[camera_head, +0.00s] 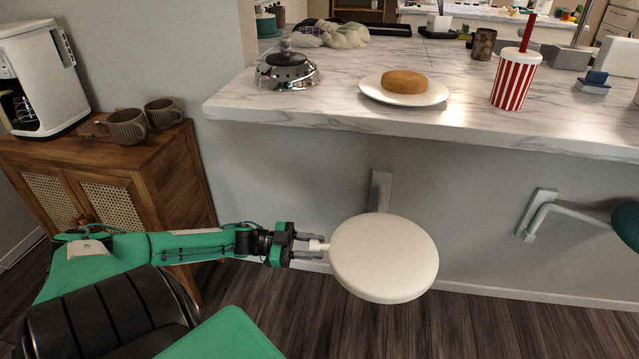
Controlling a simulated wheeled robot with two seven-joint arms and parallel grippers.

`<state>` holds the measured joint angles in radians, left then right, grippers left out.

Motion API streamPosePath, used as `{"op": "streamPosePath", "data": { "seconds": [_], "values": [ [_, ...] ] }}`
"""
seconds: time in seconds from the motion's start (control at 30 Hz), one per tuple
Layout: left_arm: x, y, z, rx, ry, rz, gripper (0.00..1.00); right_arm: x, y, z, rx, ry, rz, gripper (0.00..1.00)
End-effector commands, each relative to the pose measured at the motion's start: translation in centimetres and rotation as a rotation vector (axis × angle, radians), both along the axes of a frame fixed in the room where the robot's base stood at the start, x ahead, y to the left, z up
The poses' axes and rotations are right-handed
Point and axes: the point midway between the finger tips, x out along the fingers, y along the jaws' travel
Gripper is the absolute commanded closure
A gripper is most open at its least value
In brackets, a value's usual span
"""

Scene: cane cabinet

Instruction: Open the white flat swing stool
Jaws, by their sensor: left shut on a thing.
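The white flat swing stool (384,258) has a round white seat below the marble counter. Its grey wall mount (381,190) shows behind the seat, on the wall under the counter. The seat stands out in front of the wall. My left gripper (312,246) is at the seat's left edge, shut on a small white part that sticks out there. The arm under the seat is hidden. My right gripper is not in view.
The marble counter (440,120) overhangs above the seat, with a plate (436,96) and a striped cup (514,78). A dark green stool (627,224) is mounted at the right. A cane cabinet (163,165) stands at the left. The wooden floor below is clear.

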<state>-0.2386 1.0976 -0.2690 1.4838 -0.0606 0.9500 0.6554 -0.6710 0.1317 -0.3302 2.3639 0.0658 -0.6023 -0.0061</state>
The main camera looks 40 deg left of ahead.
Motion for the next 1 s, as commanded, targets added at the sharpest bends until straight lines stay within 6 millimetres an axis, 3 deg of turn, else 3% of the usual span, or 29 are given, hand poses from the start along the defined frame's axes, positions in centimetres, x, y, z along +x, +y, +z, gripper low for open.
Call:
{"op": "streamPosePath", "data": {
  "seconds": [0.37,0.4,0.5,0.83,1.0],
  "values": [
    [0.0,0.1,0.0,0.001,0.000,-0.003,1.00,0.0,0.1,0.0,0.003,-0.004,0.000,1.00],
    [0.0,0.1,0.0,0.002,-0.001,-0.003,0.63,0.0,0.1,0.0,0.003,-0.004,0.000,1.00],
    [0.0,0.1,0.0,0.001,0.000,-0.003,0.45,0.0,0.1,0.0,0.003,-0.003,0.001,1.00],
    [-0.2,0.3,0.0,0.001,0.001,-0.002,0.45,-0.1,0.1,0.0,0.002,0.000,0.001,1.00],
    [-1.4,1.9,0.0,0.001,0.004,0.000,0.45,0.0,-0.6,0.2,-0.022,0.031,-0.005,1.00]
  ]
}}
